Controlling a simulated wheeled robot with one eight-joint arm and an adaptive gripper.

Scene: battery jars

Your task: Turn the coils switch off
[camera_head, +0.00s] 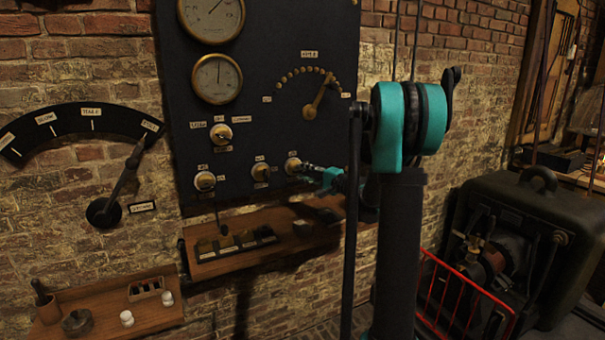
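A dark switch panel (270,110) hangs on the brick wall. It carries several brass rotary switches with small labels: an upper one (221,133), a lower left one (205,181), a lower middle one (261,172) and a lower right one (293,166). The labels are too small to read surely, so I cannot tell which switch is the coils one. My gripper (308,170) is at the lower right switch, at its right side. It looks very near or touching. Its fingers are small and dark, and I cannot tell if they are shut.
Two round gauges (217,79) and a brass dial lever (319,95) sit higher on the panel. A wooden shelf (290,232) is below. A big lever (123,185) with a curved scale is at left. A red rack (465,296) and dark machine (520,250) stand at right.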

